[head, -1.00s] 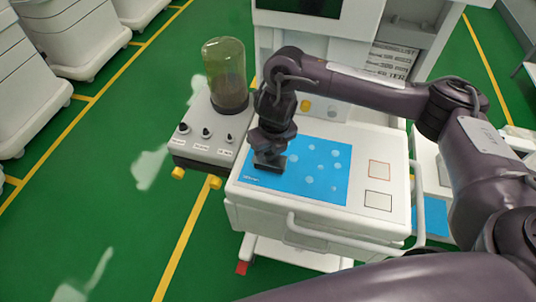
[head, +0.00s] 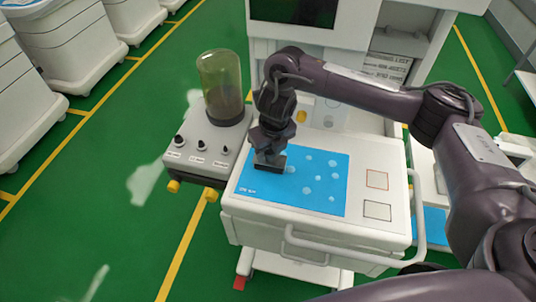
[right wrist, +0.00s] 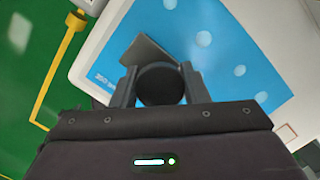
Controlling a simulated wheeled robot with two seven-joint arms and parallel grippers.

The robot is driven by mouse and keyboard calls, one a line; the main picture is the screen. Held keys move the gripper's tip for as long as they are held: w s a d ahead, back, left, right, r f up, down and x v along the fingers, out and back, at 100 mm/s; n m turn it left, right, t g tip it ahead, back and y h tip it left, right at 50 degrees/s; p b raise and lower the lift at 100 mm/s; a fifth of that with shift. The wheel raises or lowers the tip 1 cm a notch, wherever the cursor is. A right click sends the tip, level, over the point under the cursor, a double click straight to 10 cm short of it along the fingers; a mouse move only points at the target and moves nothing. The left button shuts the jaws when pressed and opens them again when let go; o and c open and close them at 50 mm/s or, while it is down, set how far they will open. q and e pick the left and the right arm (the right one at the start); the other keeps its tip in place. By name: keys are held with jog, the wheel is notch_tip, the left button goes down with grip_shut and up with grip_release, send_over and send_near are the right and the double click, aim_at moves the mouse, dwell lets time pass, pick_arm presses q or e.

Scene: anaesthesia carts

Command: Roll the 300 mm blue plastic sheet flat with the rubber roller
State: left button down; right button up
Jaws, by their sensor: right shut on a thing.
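The blue plastic sheet (head: 325,180) lies on the white cart top, with several pale round bubbles on its middle and right. It also shows in the right wrist view (right wrist: 215,45). My right gripper (head: 268,150) is over the sheet's left part, shut on the rubber roller (head: 270,163), a dark block at the sheet's surface. I cannot tell whether it touches the sheet. In the right wrist view, a round black part (right wrist: 160,84) sits between the fingers, with a dark grey piece (right wrist: 148,50) beyond it. My left gripper is not in view.
A grey control box (head: 205,150) with knobs and a clear cylinder (head: 221,85) stands left of the sheet. Two outlined squares (head: 377,195) mark the cart top at right. A white rail (head: 345,248) runs along the cart's front. White bins stand at far left.

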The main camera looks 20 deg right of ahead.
jog(key=shift+w+d+b, duration=0.4)
jog(key=shift+w+d, duration=0.3)
jog(key=shift+w, duration=0.3)
jog(key=shift+w+d+b, duration=0.4)
jog(key=shift+w+d, duration=0.25)
jog(key=shift+w, duration=0.35)
jog(key=shift+w+d+b, duration=0.35)
jog(key=shift+w+d, duration=0.25)
jog(key=shift+w, duration=0.3)
jog(key=shift+w+d+b, duration=0.35)
jog(key=shift+w+d, duration=0.2)
jog(key=shift+w, duration=0.3)
jog(key=shift+r, duration=0.1)
notch_tip(320, 180, up, 5)
jog(key=p, duration=0.5)
